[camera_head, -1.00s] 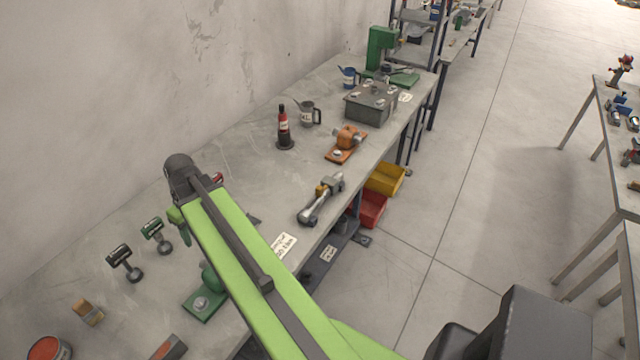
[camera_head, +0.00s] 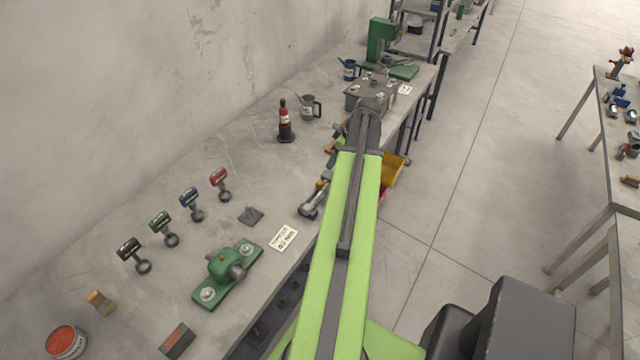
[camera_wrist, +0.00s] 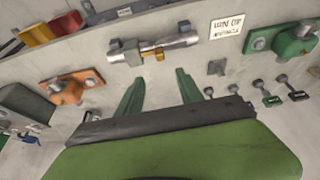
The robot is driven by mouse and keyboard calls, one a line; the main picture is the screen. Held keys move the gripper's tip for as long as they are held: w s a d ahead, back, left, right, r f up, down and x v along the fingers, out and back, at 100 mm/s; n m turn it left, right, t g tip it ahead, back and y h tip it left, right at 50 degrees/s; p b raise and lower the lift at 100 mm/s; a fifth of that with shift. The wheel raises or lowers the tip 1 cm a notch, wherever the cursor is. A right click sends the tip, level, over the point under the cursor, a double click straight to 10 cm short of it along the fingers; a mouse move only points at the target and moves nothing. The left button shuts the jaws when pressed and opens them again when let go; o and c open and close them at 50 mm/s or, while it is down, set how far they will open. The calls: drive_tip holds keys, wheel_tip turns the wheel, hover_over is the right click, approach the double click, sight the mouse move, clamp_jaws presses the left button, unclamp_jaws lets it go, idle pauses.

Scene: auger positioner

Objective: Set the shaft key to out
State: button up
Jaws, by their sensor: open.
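A grey metal cylinder with a small brass-yellow piece on it, which may be the shaft and its key, lies on the bench. It shows near the top middle of the wrist view (camera_wrist: 175,46), with the brass piece (camera_wrist: 151,51) on its near side. In the head view the shaft (camera_head: 309,207) is partly hidden behind my arm. My gripper (camera_wrist: 158,84) is open and empty, its two green fingers pointing toward the shaft and apart from it. In the head view the fingers are mostly hidden by my arm.
An orange flanged unit (camera_wrist: 72,90) stands left of the shaft in the wrist view. A green flanged unit (camera_head: 226,269), a paper label (camera_head: 283,239) and several coloured-handled tools (camera_head: 190,204) are on the bench. A red-black bottle (camera_head: 285,122) stands farther back. Bins (camera_head: 396,170) hang below the edge.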

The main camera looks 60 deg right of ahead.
sight(320, 182)
drive_tip(key=b+x, duration=1.4)
drive_tip(key=x, duration=0.2)
drive_tip(key=shift+s+f, duration=0.15)
drive_tip(key=shift+w+f+b, duration=0.2)
drive_tip(key=shift+f+b, duration=0.05)
drive_tip(key=shift+b, duration=0.05)
drive_tip(key=shift+r, duration=0.1)
clamp_jaws()
